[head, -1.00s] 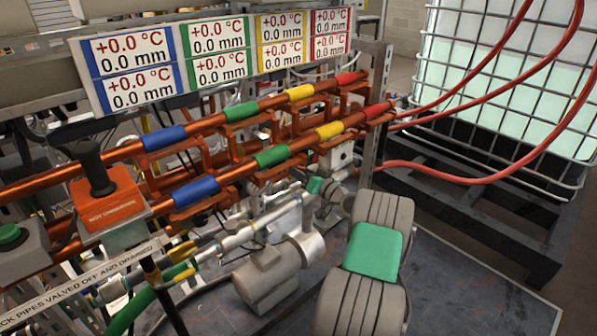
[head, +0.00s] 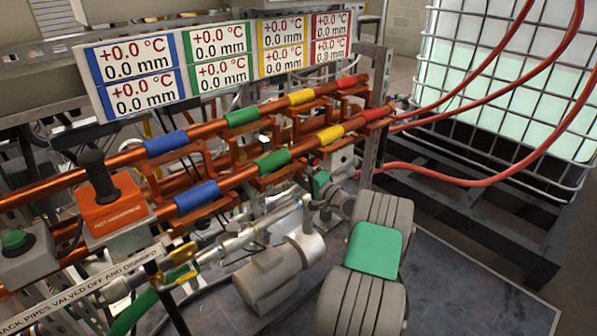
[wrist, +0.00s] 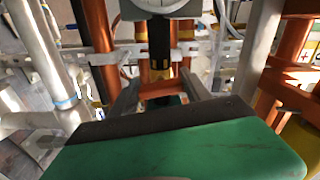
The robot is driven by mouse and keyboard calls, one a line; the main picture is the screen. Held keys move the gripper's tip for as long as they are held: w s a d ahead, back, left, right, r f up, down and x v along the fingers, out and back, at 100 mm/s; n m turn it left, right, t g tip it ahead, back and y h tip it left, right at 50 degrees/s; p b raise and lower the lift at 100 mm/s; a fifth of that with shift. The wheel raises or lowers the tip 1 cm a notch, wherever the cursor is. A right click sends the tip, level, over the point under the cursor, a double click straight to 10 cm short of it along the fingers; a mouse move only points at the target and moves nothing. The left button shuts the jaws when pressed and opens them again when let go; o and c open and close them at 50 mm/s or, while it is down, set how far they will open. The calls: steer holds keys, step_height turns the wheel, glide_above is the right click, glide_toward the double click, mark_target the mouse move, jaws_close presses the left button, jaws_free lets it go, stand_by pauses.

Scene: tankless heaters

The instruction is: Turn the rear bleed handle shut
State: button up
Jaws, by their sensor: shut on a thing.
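In the wrist view my gripper (wrist: 161,88) has its two grey fingers reaching forward from behind its broad green body. The fingers are closed in on a slim dark handle with a yellow band (wrist: 160,74), which I take to be the rear bleed handle. The green body hides much of the contact, so the handle's exact angle cannot be told. In the head view my grey arm with a green pad reaches in from the lower right towards the pipes. The fingertips and the held handle cannot be made out there.
Copper pipes with coloured bands (head: 272,160) run above the work spot. A grey motor-like pump (head: 268,281) stands left of my arm. Yellow handles (head: 182,262) are at lower left. Red hoses (head: 470,180) and a caged tank (head: 505,80) stand right. Dark floor lies at lower right.

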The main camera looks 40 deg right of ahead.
steer(key=shift+s+m, duration=0.1)
steer(key=shift+m, duration=0.6)
steer(key=shift+f, duration=0.1)
steer(key=o, duration=1.1)
steer(key=s+p, duration=0.1)
steer(key=s, duration=0.6)
steer(key=shift+s+d, duration=0.1)
steer(key=shift+s, duration=0.3)
steer(key=shift+s, duration=0.1)
